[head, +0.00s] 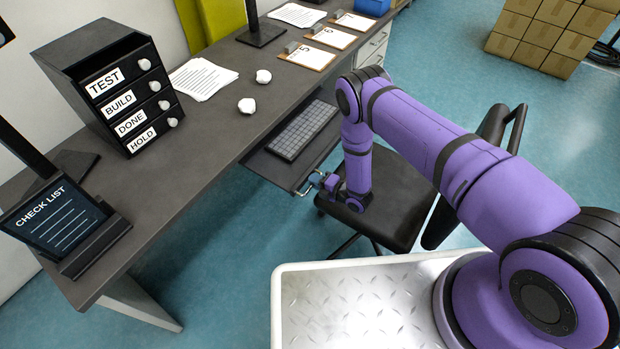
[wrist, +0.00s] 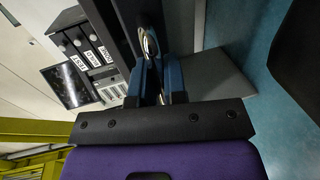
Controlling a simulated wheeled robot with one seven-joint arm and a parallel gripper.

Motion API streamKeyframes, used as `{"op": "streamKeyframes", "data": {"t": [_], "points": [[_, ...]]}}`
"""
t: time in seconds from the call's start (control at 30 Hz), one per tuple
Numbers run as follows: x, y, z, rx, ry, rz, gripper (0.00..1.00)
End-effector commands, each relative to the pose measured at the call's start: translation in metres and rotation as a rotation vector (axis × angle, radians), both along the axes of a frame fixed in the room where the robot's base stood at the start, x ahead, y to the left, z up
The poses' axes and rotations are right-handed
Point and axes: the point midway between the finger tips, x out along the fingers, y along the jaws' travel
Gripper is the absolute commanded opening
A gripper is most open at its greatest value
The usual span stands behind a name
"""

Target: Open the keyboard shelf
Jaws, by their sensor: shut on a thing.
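The keyboard shelf (head: 266,168) is a dark tray pulled out from under the grey desk (head: 190,160) in the head view, with a grey keyboard (head: 304,130) on it. My gripper (head: 314,182) is at the shelf's front edge. In the wrist view, my gripper's blue fingers (wrist: 166,82) are shut on a shiny curved metal handle (wrist: 149,45). The fingertips' exact contact is partly hidden.
A black office chair (head: 390,195) stands beside the shelf, under my forearm. On the desk are a labelled drawer box (head: 115,90), a checklist tablet (head: 55,222), papers (head: 200,78) and crumpled paper balls (head: 246,105). Cardboard boxes (head: 550,35) stand at the back right.

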Motion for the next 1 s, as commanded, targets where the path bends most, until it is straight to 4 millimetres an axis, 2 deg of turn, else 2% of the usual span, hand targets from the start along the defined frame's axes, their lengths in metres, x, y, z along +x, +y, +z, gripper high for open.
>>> {"op": "streamKeyframes", "data": {"t": [0.23, 0.67, 0.7, 1.0], "points": [[-0.01, -0.012, -0.001, 0.001, 0.002, 0.001, 0.0], [-0.012, -0.014, -0.001, -0.001, 0.002, 0.001, 0.0], [-0.012, -0.014, -0.001, -0.001, 0.002, 0.001, 0.22], [-0.012, -0.015, 0.0, -0.001, 0.001, 0.0, 0.22]]}}
